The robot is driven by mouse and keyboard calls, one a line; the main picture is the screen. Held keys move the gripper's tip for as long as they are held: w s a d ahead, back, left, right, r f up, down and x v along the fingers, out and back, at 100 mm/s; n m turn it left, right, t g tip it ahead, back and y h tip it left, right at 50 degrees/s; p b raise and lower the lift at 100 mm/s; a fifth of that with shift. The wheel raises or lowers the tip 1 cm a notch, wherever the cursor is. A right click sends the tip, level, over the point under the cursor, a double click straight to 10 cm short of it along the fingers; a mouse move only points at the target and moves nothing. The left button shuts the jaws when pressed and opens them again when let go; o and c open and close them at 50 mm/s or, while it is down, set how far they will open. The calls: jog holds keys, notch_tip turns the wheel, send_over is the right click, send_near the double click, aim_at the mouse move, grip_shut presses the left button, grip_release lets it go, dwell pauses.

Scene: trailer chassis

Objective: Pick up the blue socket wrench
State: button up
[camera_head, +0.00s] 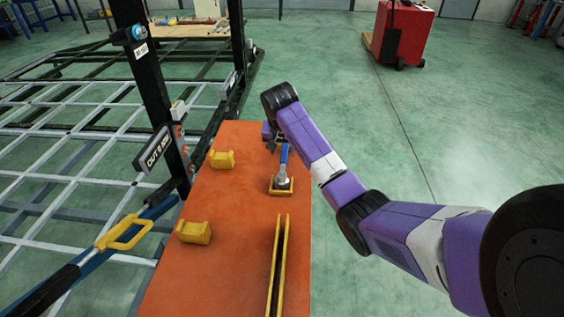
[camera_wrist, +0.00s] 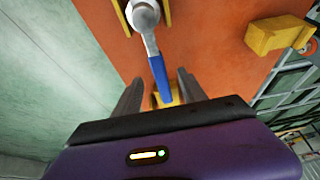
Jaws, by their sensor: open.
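The blue socket wrench (camera_head: 283,161) stands on the orange table, its silver head low in a yellow holder (camera_head: 281,192) and its blue handle pointing to the far side. In the wrist view the wrench's blue handle (camera_wrist: 158,78) reaches toward the gap between my fingers, with its silver head (camera_wrist: 142,15) at the top. My gripper (camera_wrist: 158,88) is open, one finger on each side of the handle's end. No contact shows between fingers and handle. In the head view my gripper (camera_head: 271,142) is small and partly hidden by my arm near the handle's end.
The orange table (camera_head: 240,272) also bears two yellow blocks on its left side, one near (camera_head: 195,232) and one farther (camera_head: 221,160), and a long yellow rail (camera_head: 278,270) in front. A black post (camera_head: 152,85) and grey grid frame stand left. A red cart (camera_head: 403,32) is far right.

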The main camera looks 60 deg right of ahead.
aim_at(284, 157)
jog(key=shift+x, duration=2.3)
jog(key=shift+d, duration=0.1)
grip_shut()
